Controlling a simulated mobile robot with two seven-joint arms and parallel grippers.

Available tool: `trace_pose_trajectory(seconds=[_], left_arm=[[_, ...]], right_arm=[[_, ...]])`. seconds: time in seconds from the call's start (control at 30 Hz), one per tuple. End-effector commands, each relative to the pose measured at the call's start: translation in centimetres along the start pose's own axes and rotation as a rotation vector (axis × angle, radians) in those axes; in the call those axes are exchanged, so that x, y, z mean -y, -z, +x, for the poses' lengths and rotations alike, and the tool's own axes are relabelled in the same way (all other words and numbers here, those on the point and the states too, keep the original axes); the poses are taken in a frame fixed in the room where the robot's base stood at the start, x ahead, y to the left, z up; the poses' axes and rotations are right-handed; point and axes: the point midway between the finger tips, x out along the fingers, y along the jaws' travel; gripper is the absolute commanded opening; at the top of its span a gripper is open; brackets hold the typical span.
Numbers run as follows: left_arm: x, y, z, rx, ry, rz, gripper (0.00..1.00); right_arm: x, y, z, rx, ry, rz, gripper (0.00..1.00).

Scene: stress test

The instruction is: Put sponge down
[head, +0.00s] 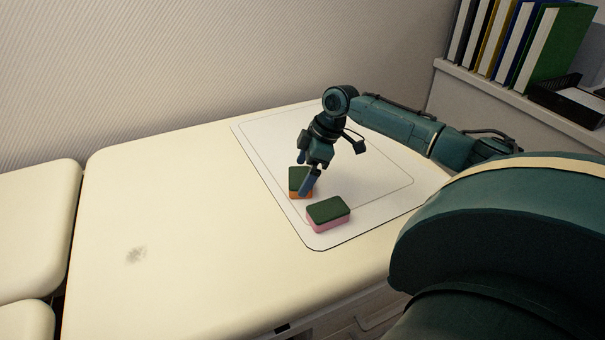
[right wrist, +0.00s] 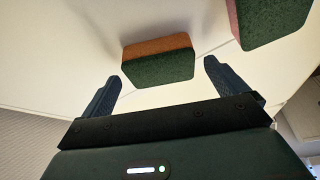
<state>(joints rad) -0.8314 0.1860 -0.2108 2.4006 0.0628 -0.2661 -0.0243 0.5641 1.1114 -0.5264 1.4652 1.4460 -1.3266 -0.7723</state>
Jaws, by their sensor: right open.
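An orange sponge with a dark green top (head: 299,182) sits on the white mat (head: 384,190) in the head view. My right gripper (head: 307,178) is right at it, partly hiding it. In the right wrist view the orange and green sponge (right wrist: 158,62) shows just beyond the tips of my open right gripper (right wrist: 158,78), with gaps on both sides. A pink sponge with a green top (head: 328,212) lies nearer the mat's front corner; it also shows at the upper right of the right wrist view (right wrist: 268,22). My left gripper is not in view.
The mat lies on a cream padded table (head: 180,210) with a dark smudge at the left. A shelf at the back right holds several binders (head: 520,45) and a black tray (head: 570,100). The table's left part is clear.

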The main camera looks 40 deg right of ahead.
Motion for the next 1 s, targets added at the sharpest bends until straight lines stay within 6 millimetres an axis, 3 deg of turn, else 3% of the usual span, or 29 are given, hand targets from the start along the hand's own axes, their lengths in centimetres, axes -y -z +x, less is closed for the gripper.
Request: trace_pose_trajectory(seconds=[0.3,0.5,1.0], left_arm=[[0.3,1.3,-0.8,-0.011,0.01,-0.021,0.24],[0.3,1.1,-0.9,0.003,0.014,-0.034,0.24],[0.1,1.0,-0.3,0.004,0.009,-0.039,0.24]], right_arm=[[-0.1,0.1,-7.1,-0.001,-0.002,0.0,0.98],[0.0,0.1,-9.8,-0.001,0.0,0.001,0.98],[0.0,0.0,-10.6,-0.001,0.0,0.0,0.98]])
